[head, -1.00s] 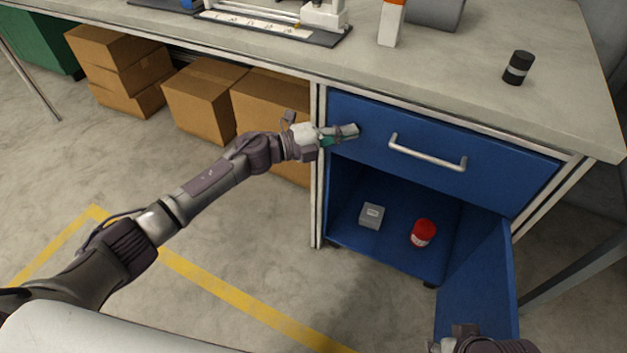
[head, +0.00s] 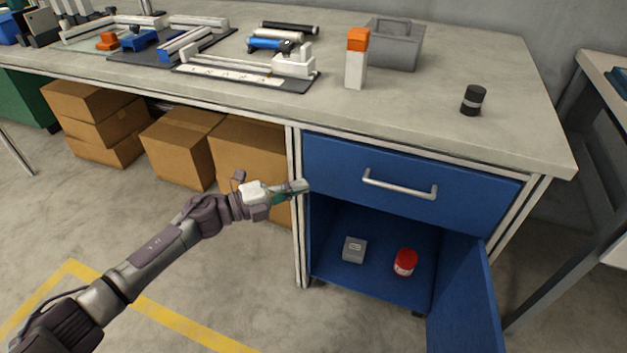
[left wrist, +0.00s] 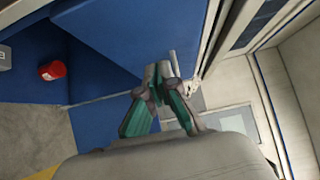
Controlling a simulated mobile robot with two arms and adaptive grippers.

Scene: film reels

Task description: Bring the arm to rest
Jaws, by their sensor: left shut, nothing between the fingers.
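My left gripper (head: 296,188) is shut and empty, in front of the left edge of the blue cabinet. It also shows in the left wrist view (left wrist: 160,72), with its fingertips together. My left arm reaches in from the lower left of the head view. My right gripper is not in the head view now.
The blue drawer (head: 400,186) with a silver handle is shut. The cabinet door (head: 466,300) below stands open; a grey box (head: 354,250) and a red jar (head: 405,262) are inside. Cardboard boxes (head: 180,148) sit under the workbench (head: 420,115). The floor in front is clear.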

